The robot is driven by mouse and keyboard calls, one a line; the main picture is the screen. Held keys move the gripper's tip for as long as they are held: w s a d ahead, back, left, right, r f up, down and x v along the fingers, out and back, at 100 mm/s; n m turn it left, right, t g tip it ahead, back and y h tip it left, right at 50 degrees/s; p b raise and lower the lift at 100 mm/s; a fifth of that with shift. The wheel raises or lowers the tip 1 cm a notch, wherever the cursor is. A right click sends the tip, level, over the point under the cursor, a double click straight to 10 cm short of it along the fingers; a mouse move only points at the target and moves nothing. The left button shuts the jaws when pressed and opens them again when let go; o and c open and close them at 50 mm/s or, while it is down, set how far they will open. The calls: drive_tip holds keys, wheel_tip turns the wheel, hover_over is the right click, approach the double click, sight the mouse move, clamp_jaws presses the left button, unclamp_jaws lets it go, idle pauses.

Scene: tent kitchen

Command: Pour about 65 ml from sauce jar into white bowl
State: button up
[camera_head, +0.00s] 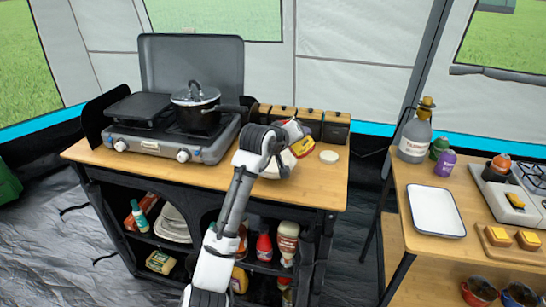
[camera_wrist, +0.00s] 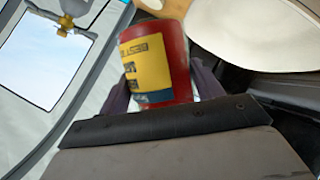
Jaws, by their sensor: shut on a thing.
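The sauce jar (camera_head: 301,145), red with a yellow label, is held tilted above the counter at its right part. It fills the middle of the wrist view (camera_wrist: 150,62). My gripper (camera_wrist: 163,88) is shut on it, a finger on each side. The white bowl (camera_head: 272,172) is on the counter below the jar, mostly hidden behind my gripper and wrist. A large pale round surface at the upper right of the wrist view (camera_wrist: 240,30) looks like the bowl. I cannot see the jar's contents, any stream, or what the bowl holds.
A small white disc (camera_head: 329,156) lies right of the bowl. Several wooden-topped dark containers (camera_head: 308,121) stand behind. A lidded pot (camera_head: 197,112) sits on the camp stove (camera_head: 150,141) to the left. A side table at right holds a white tray (camera_head: 436,212) and bottles.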

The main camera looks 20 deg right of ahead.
drive_tip(key=shift+r+n, duration=0.1)
drive_tip(key=shift+n, duration=0.2)
drive_tip(key=shift+w+a, duration=0.1)
drive_tip(key=shift+w, duration=0.1)
drive_tip(key=shift+w+a, duration=0.1)
drive_tip(key=shift+w, duration=0.1)
drive_tip(key=shift+w+a+f+g+h+b, duration=0.3)
drive_tip(key=shift+a+f+h+b, duration=0.1)
drive_tip(key=shift+h, duration=0.1)
drive_tip(key=shift+w+a+f+n+b, duration=0.1)
drive_tip(key=shift+f+n+b, duration=0.4)
drive_tip(key=shift+f+n, duration=0.1)
idle(0.9)
drive_tip(key=shift+r+g+h, duration=0.15)
drive_tip(key=shift+g+h, duration=0.15)
idle(0.6)
